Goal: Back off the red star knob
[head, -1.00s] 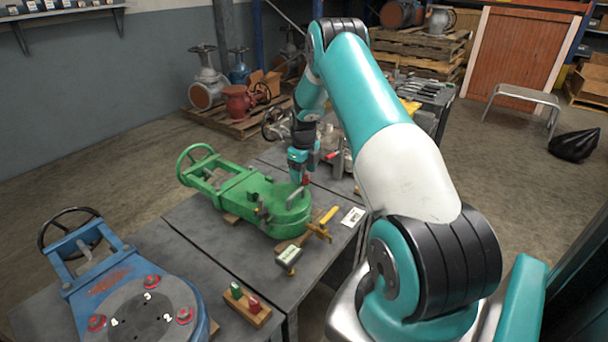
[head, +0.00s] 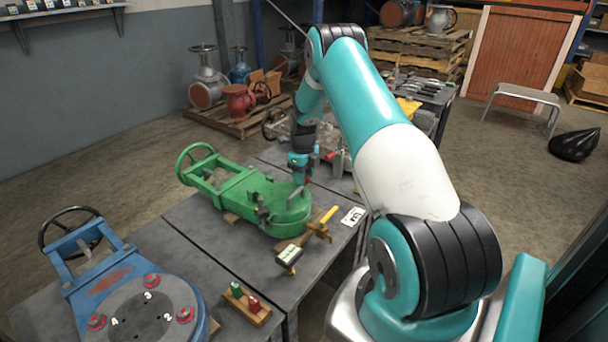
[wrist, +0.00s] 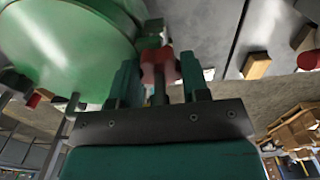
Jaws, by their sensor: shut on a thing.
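The red star knob (wrist: 160,66) sits between the two teal fingers of my gripper (wrist: 160,80) in the wrist view, which is shut on it. A dark stem shows below the knob between the fingers. In the head view, my gripper (head: 301,177) points down at the right rim of the green valve body (head: 285,222), which lies flat on the table with its handwheel to the left. The knob is mostly hidden by my gripper there. The green body also fills the upper left of the wrist view (wrist: 65,50).
A blue valve (head: 92,272) with red knobs lies at the front left. A wooden block (head: 250,308) holding a green and a red piece stands beside it. A yellow-handled tool (head: 322,224) and a white card (head: 353,216) lie right of the green valve.

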